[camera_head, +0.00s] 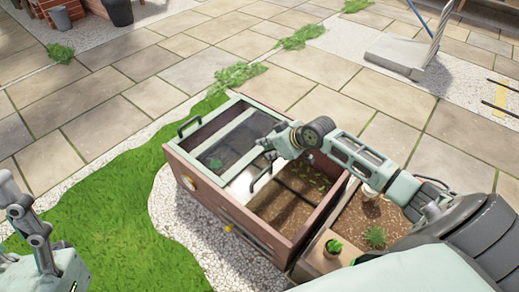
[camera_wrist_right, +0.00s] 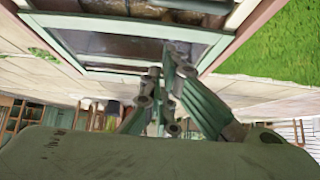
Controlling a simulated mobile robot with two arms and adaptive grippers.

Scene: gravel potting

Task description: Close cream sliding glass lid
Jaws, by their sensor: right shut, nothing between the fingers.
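The glass lid (camera_head: 232,132) has a pale cream-green frame and lies over the left part of a reddish-brown planter box (camera_head: 215,196). A dark handle (camera_head: 260,178) shows near the lid's right edge, and another dark handle (camera_head: 189,126) at the far left end. The box's right part is uncovered and shows soil. My right gripper (camera_head: 267,147) is shut and empty, just above the lid's right frame bar; contact cannot be told. In the right wrist view, its fingers (camera_wrist_right: 168,90) are close to the pale frame (camera_wrist_right: 130,62). My left gripper (camera_head: 14,200) is at the left edge, away from the box.
A tray of soil (camera_head: 340,235) with small plants, one in a pot (camera_head: 333,247), adjoins the box on the right. Grass (camera_head: 110,205) and pale gravel (camera_head: 185,225) lie left of the box. Paving (camera_head: 150,100) behind it is mostly clear.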

